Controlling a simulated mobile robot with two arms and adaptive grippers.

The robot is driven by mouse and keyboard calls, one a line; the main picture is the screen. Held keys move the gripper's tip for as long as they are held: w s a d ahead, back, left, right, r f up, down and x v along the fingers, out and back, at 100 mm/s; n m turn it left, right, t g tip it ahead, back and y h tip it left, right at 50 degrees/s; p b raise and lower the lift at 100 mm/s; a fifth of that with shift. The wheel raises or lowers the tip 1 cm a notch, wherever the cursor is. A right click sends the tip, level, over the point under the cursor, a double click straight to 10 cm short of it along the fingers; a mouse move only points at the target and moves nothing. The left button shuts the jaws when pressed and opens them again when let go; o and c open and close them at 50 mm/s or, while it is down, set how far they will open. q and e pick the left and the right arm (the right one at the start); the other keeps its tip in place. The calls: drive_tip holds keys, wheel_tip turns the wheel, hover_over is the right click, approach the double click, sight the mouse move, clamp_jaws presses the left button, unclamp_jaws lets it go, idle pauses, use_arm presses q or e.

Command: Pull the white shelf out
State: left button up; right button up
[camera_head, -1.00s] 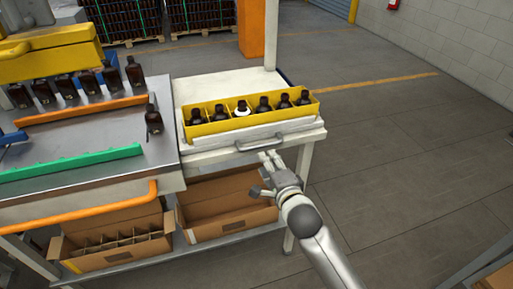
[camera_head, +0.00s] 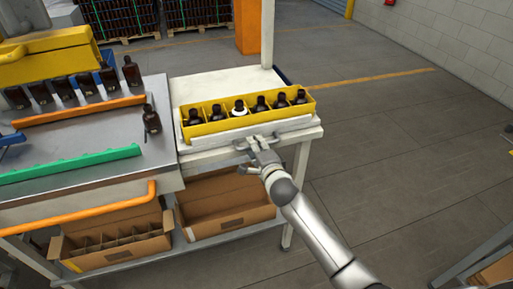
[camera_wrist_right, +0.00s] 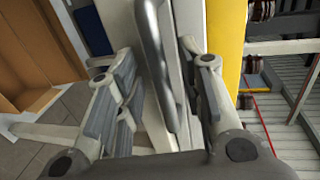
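The white shelf (camera_head: 195,158) stands to the right of the metal worktable in the head view, with a yellow tray of bottles on top. A grey bar handle (camera_head: 239,147) is on its front edge. My right gripper (camera_head: 262,145) is at the handle. In the right wrist view, the handle (camera_wrist_right: 155,60) runs between the two spread fingers of my right gripper (camera_wrist_right: 165,95). The fingers stand apart on either side of it, with visible gaps. My left gripper is not in view.
The yellow tray (camera_head: 215,126) holds several dark bottles and one white-topped one. Two cardboard boxes (camera_head: 115,258) (camera_head: 228,228) sit on the lower shelf. A dark bottle (camera_head: 152,120) stands near the worktable's right edge. The floor (camera_head: 400,150) to the right is clear.

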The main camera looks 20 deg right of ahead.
clamp_jaws()
drive_tip(key=f+p+v, duration=0.1)
drive_tip(key=p+v, duration=0.1)
drive_tip(key=v, duration=0.4)
drive_tip(key=shift+s+f, duration=0.2)
drive_tip(key=shift+f, duration=0.15)
drive_tip(key=shift+c, duration=1.7)
unclamp_jaws()
drive_tip(key=o, duration=0.3)
drive_tip(key=shift+s+r, duration=0.15)
drive_tip(key=shift+r, duration=0.05)
